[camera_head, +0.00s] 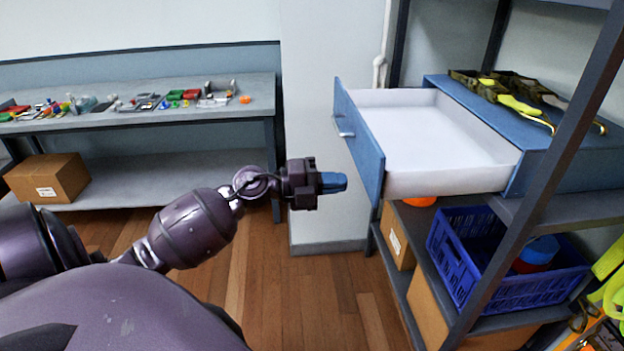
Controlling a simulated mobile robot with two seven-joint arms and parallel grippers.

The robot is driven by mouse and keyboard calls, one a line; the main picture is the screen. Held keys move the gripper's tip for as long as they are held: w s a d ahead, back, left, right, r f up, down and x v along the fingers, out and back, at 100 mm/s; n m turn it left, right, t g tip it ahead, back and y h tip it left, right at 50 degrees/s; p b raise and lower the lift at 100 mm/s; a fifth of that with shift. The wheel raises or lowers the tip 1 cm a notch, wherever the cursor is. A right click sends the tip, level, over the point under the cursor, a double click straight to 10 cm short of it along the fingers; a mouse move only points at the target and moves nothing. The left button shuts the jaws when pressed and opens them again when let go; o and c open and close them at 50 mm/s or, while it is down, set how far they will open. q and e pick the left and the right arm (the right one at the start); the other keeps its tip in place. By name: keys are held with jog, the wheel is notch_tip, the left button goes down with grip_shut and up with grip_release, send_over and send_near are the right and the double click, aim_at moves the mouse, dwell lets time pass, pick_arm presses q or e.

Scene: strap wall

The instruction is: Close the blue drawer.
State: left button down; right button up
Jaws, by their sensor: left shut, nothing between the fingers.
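The blue drawer (364,147) is pulled far out of its blue cabinet (535,172) on the shelf rack at the right. Its white inside is empty. A small metal handle (342,128) is on its front panel. My left gripper (340,181) is shut and empty, its blue fingertips pointing right. In the picture it is just left of the drawer front, near the panel's lower part, with a small gap showing. Whether it is at the same depth as the panel I cannot tell. My right gripper is not in view.
Straps with yellow-green parts (515,103) lie on the cabinet. A blue crate (462,270) and cardboard boxes stand on lower shelves. A dark rack post (540,190) rises at the right. A workbench (150,113) with small parts is at the left. The wooden floor (300,295) between is clear.

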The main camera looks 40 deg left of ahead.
aim_at(371, 180)
pick_arm(q)
jog(key=x, duration=0.3)
jog(key=shift+w+d+r, duration=0.1)
jog(key=shift+w+d, duration=0.1)
jog(key=shift+w, duration=0.05)
jog(key=shift+w+d, duration=0.35)
jog(key=shift+w, duration=0.05)
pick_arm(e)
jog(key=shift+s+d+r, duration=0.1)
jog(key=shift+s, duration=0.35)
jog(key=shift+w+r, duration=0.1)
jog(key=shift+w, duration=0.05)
